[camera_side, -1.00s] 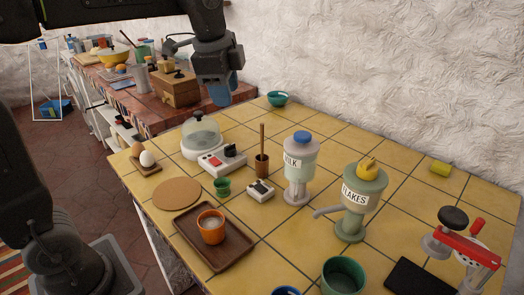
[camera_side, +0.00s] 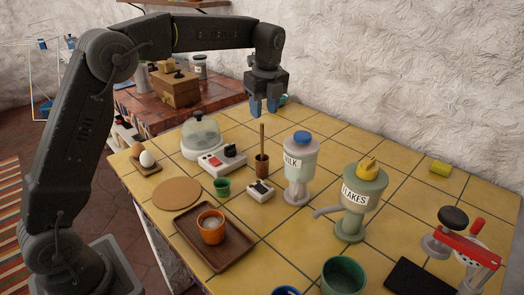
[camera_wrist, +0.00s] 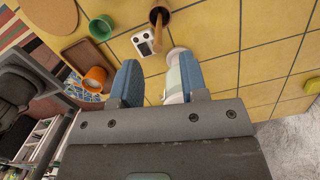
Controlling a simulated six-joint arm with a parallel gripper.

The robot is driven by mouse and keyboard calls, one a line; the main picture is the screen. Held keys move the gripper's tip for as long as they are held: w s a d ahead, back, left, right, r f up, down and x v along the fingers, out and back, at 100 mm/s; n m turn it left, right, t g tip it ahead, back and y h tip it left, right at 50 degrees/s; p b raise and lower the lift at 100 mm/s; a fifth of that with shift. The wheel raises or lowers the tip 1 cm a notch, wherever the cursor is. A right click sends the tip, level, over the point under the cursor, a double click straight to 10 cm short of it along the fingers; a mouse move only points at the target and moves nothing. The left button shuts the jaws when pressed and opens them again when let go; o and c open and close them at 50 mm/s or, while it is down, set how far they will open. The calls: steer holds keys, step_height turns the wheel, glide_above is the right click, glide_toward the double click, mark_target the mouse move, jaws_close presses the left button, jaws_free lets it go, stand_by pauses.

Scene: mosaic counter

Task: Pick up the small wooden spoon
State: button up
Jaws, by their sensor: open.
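The small wooden spoon (camera_side: 262,139) stands upright in a brown wooden cup (camera_side: 262,166) on the yellow tiled counter, its handle rising above the rim. In the wrist view the spoon (camera_wrist: 157,32) and the cup (camera_wrist: 160,14) show at the top, ahead of the jaws. My gripper (camera_side: 264,110) hangs above the counter with its blue fingers pointing down, near the top of the handle in the side view. In the wrist view the blue fingertips (camera_wrist: 158,76) are apart with nothing held between them. The spoon's lower end is hidden in the cup.
The milk dispenser (camera_side: 301,165) stands right of the cup, and the flakes dispenser (camera_side: 361,200) is farther right. A small timer-like box (camera_side: 260,191), a green cup (camera_side: 222,187) and an egg cooker (camera_side: 202,138) stand close by. An orange mug is on a brown tray (camera_side: 216,257).

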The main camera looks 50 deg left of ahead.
mark_target(262, 130)
steer(key=shift+s+a+f, duration=0.1)
steer(key=shift+a+f, duration=0.1)
steer(key=shift+f, duration=1.55)
steer(key=shift+a+f, duration=0.15)
steer(key=shift+f, duration=1.55)
steer(key=shift+c, duration=0.3)
jaws_close()
